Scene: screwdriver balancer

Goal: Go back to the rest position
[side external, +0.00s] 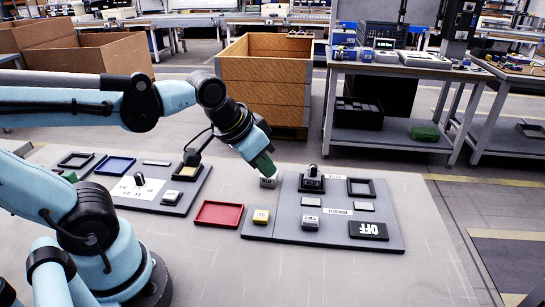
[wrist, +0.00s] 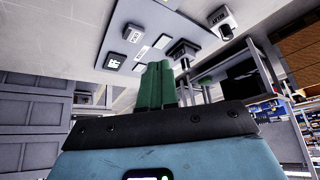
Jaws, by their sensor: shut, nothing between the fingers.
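My gripper (side external: 264,165) has green fingers and hangs over the worktable, just above the left back edge of the right grey board (side external: 275,232). In the wrist view the green fingers (wrist: 157,85) are together with nothing between them. A small grey block (side external: 268,181) sits right below the fingertips; I cannot tell whether they touch it. The right board carries a black holder (side external: 312,184) with an upright piece, a black square frame (side external: 361,188), a yellow-topped block (side external: 261,216) and a black OFF plate (side external: 368,231).
A left grey board (side external: 178,200) carries a blue frame (side external: 115,166) and a white label plate. A red tray (side external: 218,214) lies between the boards. The table's right front (side external: 430,270) is bare. A wooden crate (side external: 265,75) and a shelf bench (side external: 400,70) stand behind the table.

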